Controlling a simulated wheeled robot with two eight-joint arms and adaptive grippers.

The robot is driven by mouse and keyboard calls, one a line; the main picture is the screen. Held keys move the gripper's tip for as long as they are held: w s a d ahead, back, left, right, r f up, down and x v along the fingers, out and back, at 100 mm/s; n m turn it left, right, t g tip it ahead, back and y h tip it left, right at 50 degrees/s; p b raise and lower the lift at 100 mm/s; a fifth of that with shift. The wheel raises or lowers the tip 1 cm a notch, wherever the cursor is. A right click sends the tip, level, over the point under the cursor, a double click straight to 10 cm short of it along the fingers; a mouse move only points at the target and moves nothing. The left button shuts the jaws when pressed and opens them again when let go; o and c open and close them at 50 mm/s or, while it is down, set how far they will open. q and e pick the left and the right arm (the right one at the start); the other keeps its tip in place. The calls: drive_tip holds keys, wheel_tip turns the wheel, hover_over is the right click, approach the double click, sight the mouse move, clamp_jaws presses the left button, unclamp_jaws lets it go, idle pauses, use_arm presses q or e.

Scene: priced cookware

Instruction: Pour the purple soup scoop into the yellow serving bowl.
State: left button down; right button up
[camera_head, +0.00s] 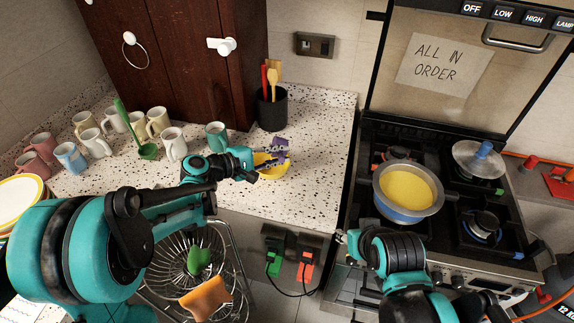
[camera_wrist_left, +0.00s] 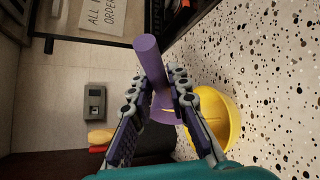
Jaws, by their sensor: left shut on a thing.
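The purple soup scoop (camera_head: 280,143) is held in my left gripper (camera_head: 274,157). In the left wrist view the scoop's handle (camera_wrist_left: 149,58) runs between the two fingers of the gripper (camera_wrist_left: 172,85), and its cup end shows behind them. The yellow serving bowl (camera_head: 275,174) stands on the speckled counter just below the gripper and scoop. In the left wrist view the bowl (camera_wrist_left: 222,110) is partly hidden by the right finger. The cup's contents are hidden. My right gripper (camera_head: 350,238) is low in front of the stove, and its fingers are too small to judge.
A blue pot of yellow soup (camera_head: 407,188) stands on the stove. A black utensil holder (camera_head: 271,110) stands behind the bowl. Several mugs (camera_head: 173,144) and a green ladle (camera_head: 147,150) are to the left. A wire rack (camera_head: 170,258) is in front. The counter right of the bowl is clear.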

use_arm(q)
drive_tip(key=a+h+b, duration=0.1)
drive_tip(key=b, duration=0.2)
drive_tip(key=a+n+t+h+b, duration=0.1)
drive_tip(key=h+b, duration=0.1)
drive_tip(key=b, duration=0.1)
drive_tip(key=a+f+n+t+h+b, duration=0.1)
drive_tip(key=a+b, duration=0.1)
drive_tip(key=b, duration=0.1)
drive_tip(key=shift+s+a+h, duration=0.1)
drive_tip(key=shift+h, duration=0.3)
idle(3.1)
drive_tip(key=d+m+g+y+p, duration=0.4)
drive_tip(key=d+y+p, duration=0.6)
drive_tip(key=y+p, duration=0.7)
drive_tip(key=shift+w+f+m+y+p, duration=0.3)
drive_tip(key=shift+m+y, duration=0.3)
drive_tip(key=shift+m, duration=0.3)
